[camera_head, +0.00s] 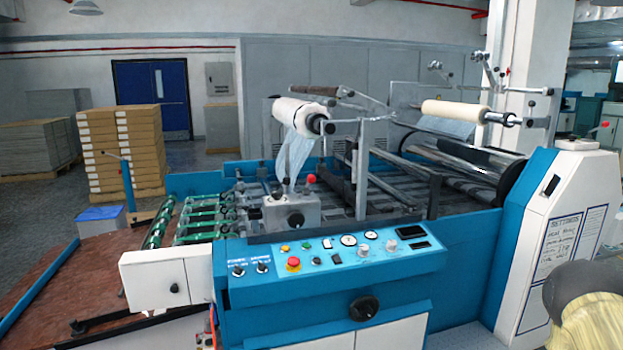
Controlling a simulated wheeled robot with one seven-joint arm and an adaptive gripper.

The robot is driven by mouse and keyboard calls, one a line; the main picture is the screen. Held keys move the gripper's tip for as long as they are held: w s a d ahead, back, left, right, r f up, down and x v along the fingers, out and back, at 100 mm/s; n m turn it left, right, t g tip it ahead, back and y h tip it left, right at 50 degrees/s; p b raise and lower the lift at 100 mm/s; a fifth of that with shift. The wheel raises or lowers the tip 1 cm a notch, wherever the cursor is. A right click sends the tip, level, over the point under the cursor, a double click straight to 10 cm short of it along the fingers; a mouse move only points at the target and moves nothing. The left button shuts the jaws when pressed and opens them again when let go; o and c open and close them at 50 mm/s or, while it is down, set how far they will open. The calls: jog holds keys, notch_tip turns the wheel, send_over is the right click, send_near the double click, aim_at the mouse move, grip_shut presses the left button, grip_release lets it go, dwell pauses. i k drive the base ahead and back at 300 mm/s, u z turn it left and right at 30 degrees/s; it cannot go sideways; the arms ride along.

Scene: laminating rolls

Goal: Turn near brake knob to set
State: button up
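No knob bears a readable brake label, so I cannot tell which is the near brake knob. A black knob (317,124) sits at the near end of the white film roll (297,112). Another dark knob (511,120) is on the shaft end of the cream roll (455,110). A black round knob (295,220) is on the grey box beside the rollers. A large black knob (363,308) is on the blue front below the control panel (335,255). The setting of each cannot be made out. My gripper is not in view.
The laminating machine fills the middle. A white and blue cabinet (560,230) stands at its right. A blurred yellowish and dark rounded object (592,318) is at the lower right corner. Stacked boxes (122,150) stand behind at the left. A brown board (50,290) lies at the left.

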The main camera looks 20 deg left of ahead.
aim_at(276, 195)
jog(key=u, duration=2.8)
jog(key=i, duration=2)
jog(key=z, duration=2.6)
jog(key=i, duration=0.4)
jog(key=z, duration=0.1)
